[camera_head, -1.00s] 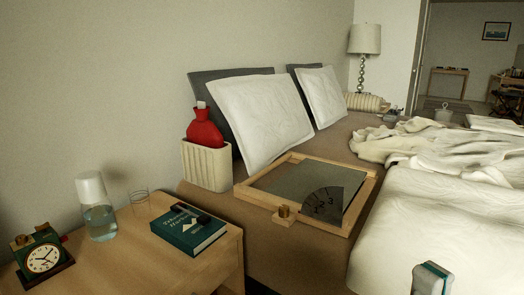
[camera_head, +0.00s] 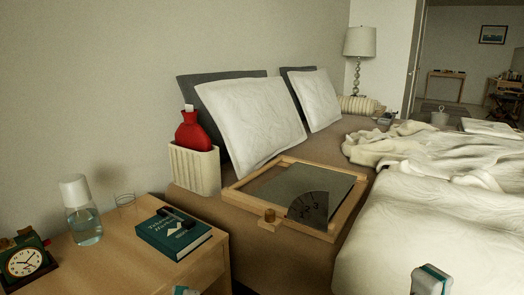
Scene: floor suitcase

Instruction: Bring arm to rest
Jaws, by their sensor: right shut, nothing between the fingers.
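My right gripper (camera_head: 432,281) shows at the bottom right edge as a white and dark part with teal trim, in front of the bed's white quilt. Its fingertips are not clearly visible, and nothing is seen held in it. A small teal and dark piece of my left gripper (camera_head: 184,291) shows at the bottom edge, beside the front of the wooden nightstand (camera_head: 115,262). Most of it is cut off by the frame, so its fingers are hidden.
A wooden-framed tray (camera_head: 240,198) lies on the bed near a ribbed holder (camera_head: 195,170) with a red bottle (camera_head: 194,133).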

